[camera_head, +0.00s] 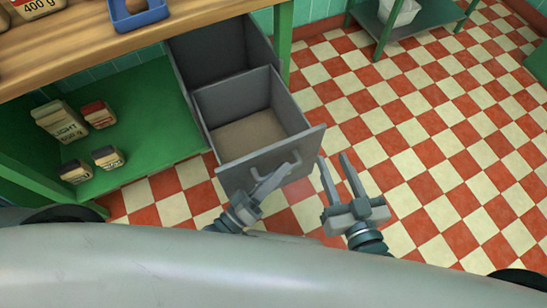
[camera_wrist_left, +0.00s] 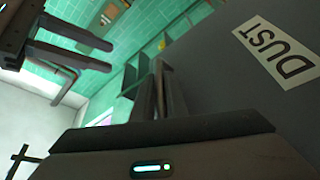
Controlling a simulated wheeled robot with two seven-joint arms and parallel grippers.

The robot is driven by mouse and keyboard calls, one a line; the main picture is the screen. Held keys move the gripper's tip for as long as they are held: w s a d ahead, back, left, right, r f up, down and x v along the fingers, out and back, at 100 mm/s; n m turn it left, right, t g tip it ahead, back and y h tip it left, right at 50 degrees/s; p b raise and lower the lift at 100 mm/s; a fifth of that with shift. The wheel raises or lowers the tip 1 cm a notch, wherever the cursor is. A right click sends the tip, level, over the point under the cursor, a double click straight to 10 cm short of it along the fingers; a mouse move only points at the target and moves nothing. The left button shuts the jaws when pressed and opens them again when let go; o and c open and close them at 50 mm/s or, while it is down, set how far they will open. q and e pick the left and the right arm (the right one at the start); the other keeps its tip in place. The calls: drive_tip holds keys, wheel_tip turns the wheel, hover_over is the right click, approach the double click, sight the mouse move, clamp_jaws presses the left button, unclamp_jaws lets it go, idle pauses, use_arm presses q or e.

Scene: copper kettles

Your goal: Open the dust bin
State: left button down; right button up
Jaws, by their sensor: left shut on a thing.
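The dust bin (camera_head: 234,180) is a grey box-shaped drawer standing well out from its grey housing (camera_head: 210,50) under the counter. Its open top shows a brown floor inside. Its front carries a DUST label (camera_wrist_left: 275,50) in the left wrist view. My left gripper (camera_head: 275,176) is at the bin's front and shut on its handle; the fingers partly hide the grip. The left fingers also show close to the front panel in the left wrist view (camera_wrist_left: 160,90). My right gripper (camera_head: 336,166) is open and empty, to the right of the bin front.
A wooden counter (camera_head: 120,42) with a blue tray (camera_head: 138,15) is above left. A green shelf (camera_head: 150,160) holds several labelled packages. A green stand (camera_head: 425,14) with a white container is at the back right. The checkered floor (camera_head: 430,130) to the right is clear.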

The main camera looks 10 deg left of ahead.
use_arm(q)
drive_tip(key=shift+s+d, duration=0.2)
drive_tip(key=shift+s, duration=0.1)
use_arm(e)
drive_tip(key=shift+d+f+g, duration=0.1)
drive_tip(key=shift+f+g, duration=0.2)
use_arm(q)
drive_tip(key=c, duration=2)
unclamp_jaws()
drive_tip(key=shift+c, duration=0.2)
drive_tip(key=shift+s+a, duration=0.1)
drive_tip(key=v, duration=1.7)
drive_tip(key=shift+a, duration=0.1)
use_arm(e)
drive_tip(key=shift+s+f, duration=0.15)
